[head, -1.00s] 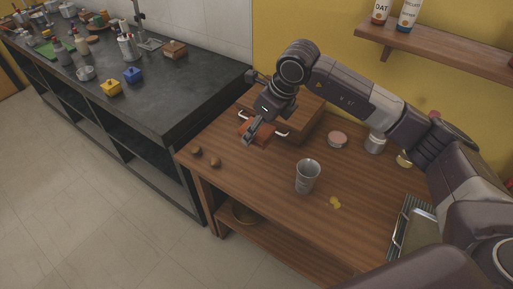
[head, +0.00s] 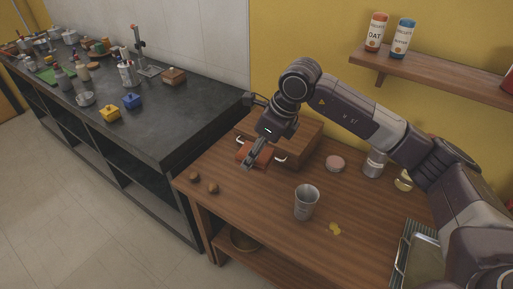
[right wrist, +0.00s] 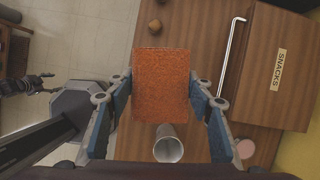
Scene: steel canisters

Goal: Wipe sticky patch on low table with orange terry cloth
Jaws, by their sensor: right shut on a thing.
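The orange terry cloth (head: 262,153) is in my right gripper (head: 250,160), above the back left of the low table (head: 270,205). In the right wrist view the cloth (right wrist: 160,85) is a rough orange rectangle between the two fingers (right wrist: 160,110). A small yellow patch (head: 335,229) lies on the table, right of a metal cup (head: 306,203) and well apart from the cloth. What seems to be my left gripper (right wrist: 35,84) shows small and dark at the left edge of the right wrist view; its jaws are unclear.
A wooden box marked SNACKS (right wrist: 278,70), with a bar handle, stands behind the cloth. Two brown balls (head: 204,183) lie at the left edge. The table's front middle is clear.

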